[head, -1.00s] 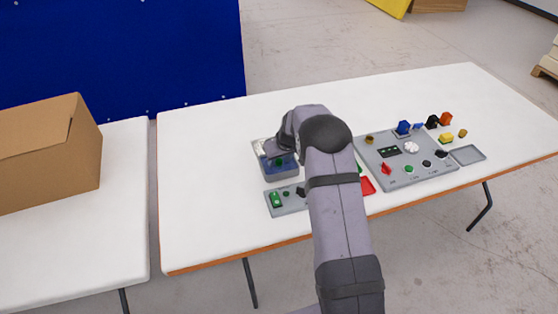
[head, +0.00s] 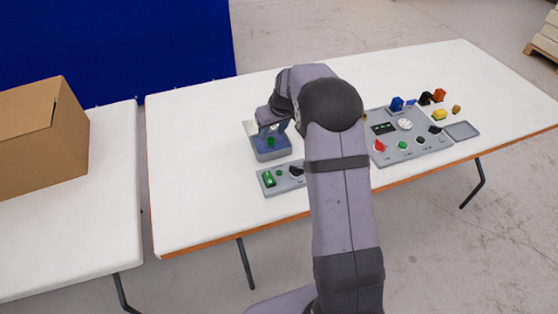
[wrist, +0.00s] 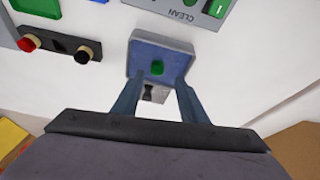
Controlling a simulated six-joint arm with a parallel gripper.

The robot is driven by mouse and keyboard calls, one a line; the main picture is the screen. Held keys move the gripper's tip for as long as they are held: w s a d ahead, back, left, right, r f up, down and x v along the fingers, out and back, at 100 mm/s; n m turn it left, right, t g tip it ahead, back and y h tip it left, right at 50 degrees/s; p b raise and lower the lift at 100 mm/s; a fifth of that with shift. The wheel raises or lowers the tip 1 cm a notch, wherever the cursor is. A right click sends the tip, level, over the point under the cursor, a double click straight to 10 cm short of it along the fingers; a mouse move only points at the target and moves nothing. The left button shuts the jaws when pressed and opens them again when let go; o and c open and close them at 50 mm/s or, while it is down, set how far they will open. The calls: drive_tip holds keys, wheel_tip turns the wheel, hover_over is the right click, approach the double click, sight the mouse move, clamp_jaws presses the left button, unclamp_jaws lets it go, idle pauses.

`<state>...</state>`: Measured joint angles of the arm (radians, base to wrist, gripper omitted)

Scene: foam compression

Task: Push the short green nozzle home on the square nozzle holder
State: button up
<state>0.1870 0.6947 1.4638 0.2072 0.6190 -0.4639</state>
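A short green piece, seemingly the nozzle (head: 271,141), stands near the middle of a blue surface inside a square grey tray-like part (head: 272,156). In the wrist view the green piece (wrist: 157,68) shows from above, with the blue-and-grey square part (wrist: 140,46) around it. I cannot tell how deeply it is seated. My gripper (head: 273,128) is above the square part, pointing down. In the wrist view my gripper (wrist: 160,84) has its two fingers apart with nothing between them, and the green piece lies just beyond the tips.
A small panel (head: 284,179) with a green switch sits in front of the square part. A larger panel (head: 412,147) with knobs and coloured pieces lies right. A cardboard box (head: 40,130) stands on the left table. The white table (head: 200,190) is clear on the left.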

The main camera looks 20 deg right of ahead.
drive_tip(key=s+a+m+g, duration=0.15)
drive_tip(key=s+a, duration=0.25)
drive_tip(key=s, duration=1.4)
drive_tip(key=s+a+g, duration=0.3)
drive_tip(key=s+a, duration=0.1)
drive_tip(key=s, duration=1.4)
wheel_tip(320, 180, up, 7)
drive_tip(key=p, duration=0.6)
drive_tip(key=shift+w+h, duration=0.25)
drive_tip(key=shift+h, duration=0.05)
drive_tip(key=shift+o, duration=0.5)
drive_tip(key=shift+d, duration=0.1)
